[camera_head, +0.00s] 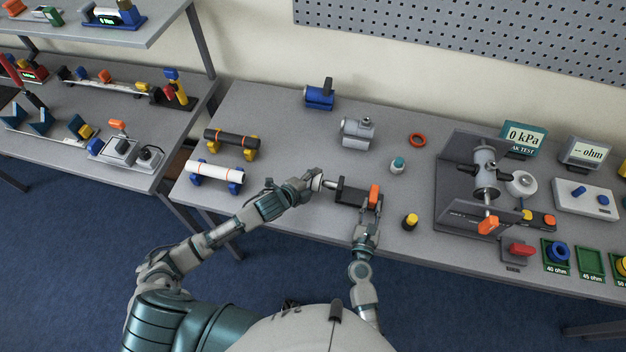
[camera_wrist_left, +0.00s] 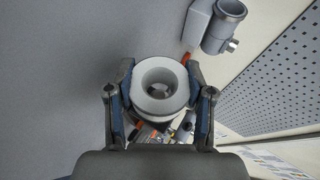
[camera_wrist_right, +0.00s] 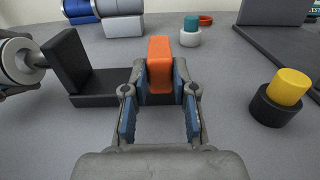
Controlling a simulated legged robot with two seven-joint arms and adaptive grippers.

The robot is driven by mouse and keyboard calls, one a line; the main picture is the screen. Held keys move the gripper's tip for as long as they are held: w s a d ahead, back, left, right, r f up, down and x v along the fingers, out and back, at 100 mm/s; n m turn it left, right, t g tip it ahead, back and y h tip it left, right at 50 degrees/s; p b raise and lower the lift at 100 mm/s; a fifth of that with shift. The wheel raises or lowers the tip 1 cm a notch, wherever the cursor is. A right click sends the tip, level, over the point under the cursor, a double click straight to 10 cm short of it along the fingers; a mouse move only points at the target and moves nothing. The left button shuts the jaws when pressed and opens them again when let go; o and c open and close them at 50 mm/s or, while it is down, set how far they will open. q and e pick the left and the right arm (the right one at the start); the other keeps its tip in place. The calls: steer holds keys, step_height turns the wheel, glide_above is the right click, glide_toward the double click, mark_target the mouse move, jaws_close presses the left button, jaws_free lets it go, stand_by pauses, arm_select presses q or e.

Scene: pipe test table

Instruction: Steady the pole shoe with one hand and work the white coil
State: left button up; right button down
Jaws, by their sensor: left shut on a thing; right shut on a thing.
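The white coil (camera_wrist_left: 161,102) is a thick ring gripped between the fingers of my left gripper (camera_wrist_left: 161,78). In the head view the coil (camera_head: 317,182) is at the left end of a short metal rod (camera_head: 330,185) that points at the black pole shoe fixture (camera_head: 352,195). Whether the rod enters the coil's bore is unclear. In the right wrist view the fixture (camera_wrist_right: 72,66) has an upright black plate and a flat base, with the coil (camera_wrist_right: 15,62) at its left. My right gripper (camera_wrist_right: 160,88) is shut on the fixture's orange handle (camera_wrist_right: 160,58).
A yellow-topped black knob (camera_head: 410,221) stands right of the fixture. A teal-capped jar (camera_head: 397,165), an orange ring (camera_head: 417,140) and a grey pipe fitting (camera_head: 357,132) lie behind. A white roll (camera_head: 215,173) on blue stands is at left. The pressure test rig (camera_head: 485,175) stands right.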

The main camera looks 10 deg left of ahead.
mark_target(327, 186)
arm_select(q)
steer(key=shift+d, duration=0.45)
steer(key=shift+d, duration=1.05)
steer(key=shift+w+d, duration=0.1)
steer(key=shift+d, duration=0.15)
stand_by(0.7)
steer(key=shift+d, duration=0.75)
steer(key=shift+d, duration=0.15)
arm_select(e)
steer(key=shift+a, duration=0.1)
arm_select(q)
steer(key=o, duration=1.4)
steer(key=v, duration=1.2)
